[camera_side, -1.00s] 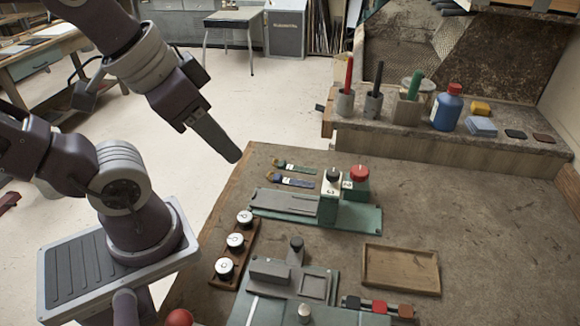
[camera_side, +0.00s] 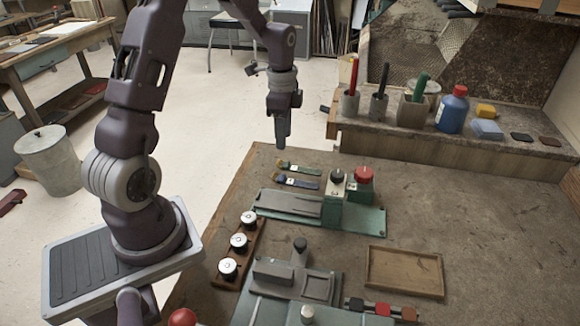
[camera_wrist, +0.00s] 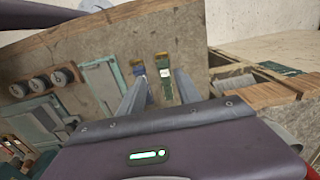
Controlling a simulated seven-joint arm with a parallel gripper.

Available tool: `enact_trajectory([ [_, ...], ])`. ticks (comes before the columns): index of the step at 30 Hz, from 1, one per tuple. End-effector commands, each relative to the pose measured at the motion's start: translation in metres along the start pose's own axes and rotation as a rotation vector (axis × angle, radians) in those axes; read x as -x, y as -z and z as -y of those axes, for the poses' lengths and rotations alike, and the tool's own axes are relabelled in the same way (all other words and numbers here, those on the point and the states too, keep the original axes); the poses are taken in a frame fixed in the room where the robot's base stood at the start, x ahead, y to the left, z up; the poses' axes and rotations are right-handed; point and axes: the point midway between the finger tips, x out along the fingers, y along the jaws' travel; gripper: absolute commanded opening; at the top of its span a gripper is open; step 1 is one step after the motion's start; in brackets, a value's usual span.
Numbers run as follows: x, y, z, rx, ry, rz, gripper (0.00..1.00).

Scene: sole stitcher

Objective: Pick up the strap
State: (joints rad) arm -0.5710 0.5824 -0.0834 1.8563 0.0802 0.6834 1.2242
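Two short straps lie side by side near the table's far left edge in the side view: a green strap (camera_side: 304,169) and, just nearer, a blue strap (camera_side: 300,182), each with a pale label. My gripper (camera_side: 281,143) points down above the left end of the green strap, clear of the table. In the wrist view my gripper (camera_wrist: 160,82) is open and empty, its two fingers apart. The near end of the blue strap is partly hidden by the left finger.
A green machine (camera_side: 345,210) with black and red knobs stands just nearer than the straps. Three round dials (camera_side: 239,241) on a wooden strip lie to the left. A wooden tray (camera_side: 405,293) is at the right. A raised shelf (camera_side: 450,151) holds tools and bottles.

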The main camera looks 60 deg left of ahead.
Motion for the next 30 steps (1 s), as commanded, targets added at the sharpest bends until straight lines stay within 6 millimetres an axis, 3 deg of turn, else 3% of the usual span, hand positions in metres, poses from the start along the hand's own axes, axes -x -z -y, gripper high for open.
enact_trajectory([
  [15, -0.085, -0.004, 0.007, -0.037, -0.025, 0.002, 0.40],
  [22, -0.089, -0.004, 0.007, -0.036, -0.023, 0.001, 0.40],
  [23, -0.089, -0.004, 0.007, -0.036, -0.023, 0.001, 0.38],
  [28, -0.088, -0.004, 0.007, -0.036, -0.023, 0.001, 0.05],
  [30, -0.088, -0.004, 0.007, -0.036, -0.023, 0.001, 0.00],
])
